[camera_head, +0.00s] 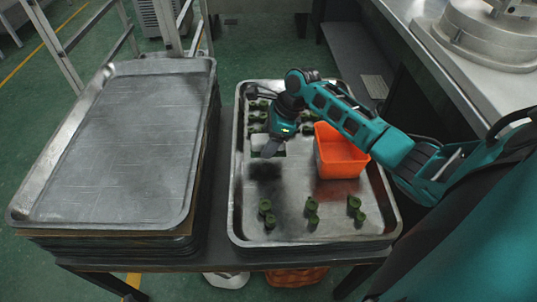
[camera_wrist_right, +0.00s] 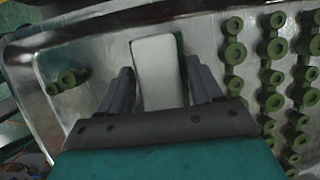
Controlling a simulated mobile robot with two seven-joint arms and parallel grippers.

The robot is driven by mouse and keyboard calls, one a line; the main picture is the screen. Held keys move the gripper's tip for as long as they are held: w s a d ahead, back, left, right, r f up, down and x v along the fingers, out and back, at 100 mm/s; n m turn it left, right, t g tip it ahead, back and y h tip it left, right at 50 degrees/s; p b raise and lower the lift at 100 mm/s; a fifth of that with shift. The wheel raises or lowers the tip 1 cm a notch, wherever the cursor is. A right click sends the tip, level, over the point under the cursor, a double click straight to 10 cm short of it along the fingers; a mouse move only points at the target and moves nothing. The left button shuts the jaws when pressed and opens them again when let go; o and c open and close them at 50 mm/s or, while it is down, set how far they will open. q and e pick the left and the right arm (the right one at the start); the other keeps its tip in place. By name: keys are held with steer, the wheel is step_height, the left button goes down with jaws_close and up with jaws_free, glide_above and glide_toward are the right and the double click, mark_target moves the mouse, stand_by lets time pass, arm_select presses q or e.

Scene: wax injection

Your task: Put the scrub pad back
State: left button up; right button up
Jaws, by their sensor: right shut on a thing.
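The scrub pad (camera_wrist_right: 155,62), a pale block with a green edge, stands between the two dark fingers of my right gripper (camera_wrist_right: 158,74) in the right wrist view. In the head view the pad (camera_head: 258,142) shows as a small pale shape partly hidden behind the fingers of the right gripper (camera_head: 268,148). The gripper is shut on it, over the left part of the metal tray (camera_head: 285,190). How far the pad is above the tray floor is hard to tell. My left gripper is not in view.
An orange box (camera_head: 342,171) stands in the tray, right of the gripper. Green wax parts (camera_head: 312,211) stand along the tray's front, and more (camera_wrist_right: 235,54) stand at its back. A stack of empty trays (camera_head: 120,140) is on the left. The tray's middle floor is clear.

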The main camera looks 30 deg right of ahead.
mark_target(268, 161)
steer(key=shift+f, duration=0.6)
step_height(268, 161, down, 4)
steer(key=shift+r+b, duration=0.2)
steer(key=shift+b, duration=0.55)
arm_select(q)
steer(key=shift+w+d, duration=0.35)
arm_select(e)
steer(key=o, duration=1)
steer(key=shift+f, duration=0.1)
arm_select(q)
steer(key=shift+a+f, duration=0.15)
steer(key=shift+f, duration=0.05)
